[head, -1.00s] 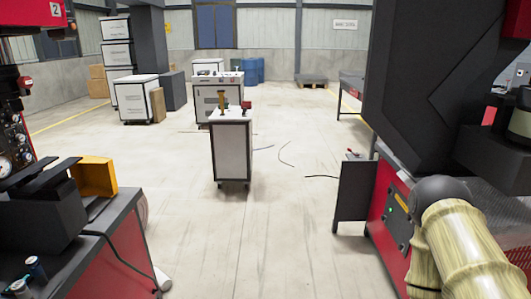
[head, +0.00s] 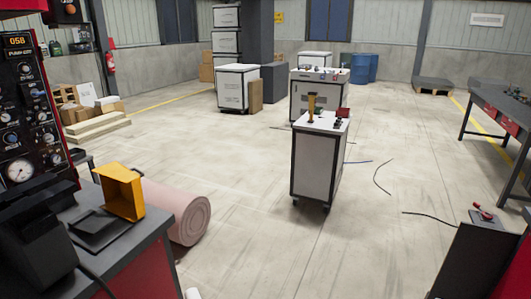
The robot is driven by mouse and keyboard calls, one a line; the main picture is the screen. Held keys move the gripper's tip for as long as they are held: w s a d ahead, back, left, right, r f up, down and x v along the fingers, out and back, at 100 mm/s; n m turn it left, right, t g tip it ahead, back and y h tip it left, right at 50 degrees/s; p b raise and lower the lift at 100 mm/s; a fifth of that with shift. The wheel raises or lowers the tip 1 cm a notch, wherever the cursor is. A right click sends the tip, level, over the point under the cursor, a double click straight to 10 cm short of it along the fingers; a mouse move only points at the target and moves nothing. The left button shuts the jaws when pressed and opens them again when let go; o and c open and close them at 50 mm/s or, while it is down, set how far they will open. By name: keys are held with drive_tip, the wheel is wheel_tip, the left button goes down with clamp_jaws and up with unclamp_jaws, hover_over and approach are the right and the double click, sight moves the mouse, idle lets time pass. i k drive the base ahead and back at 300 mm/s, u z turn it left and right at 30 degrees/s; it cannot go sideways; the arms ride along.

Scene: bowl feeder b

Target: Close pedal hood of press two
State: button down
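A yellow box-like hood (head: 122,190) stands tilted up, its open side showing, at the back of a flat dark plate (head: 98,232). It looks like a pedal hood standing open. Both are on the grey top of a red-sided bench (head: 138,248) at the lower left. A dark machine body (head: 35,235) stands beside them and hides part of the bench. My gripper is not in view.
A pink roll (head: 185,212) lies on the floor behind the bench. A white cart (head: 320,165) with a yellow-handled lever stands mid-floor. A dark stand (head: 480,255) is at the lower right, a workbench (head: 500,105) at the right. Cables lie on the floor.

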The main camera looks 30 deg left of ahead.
sight(122, 188)
drive_tip(key=i, duration=2.4)
drive_tip(key=u, duration=3.25)
drive_tip(key=k, duration=0.55)
drive_tip(key=z, duration=0.4)
drive_tip(key=i, duration=1)
drive_tip(key=u, duration=0.45)
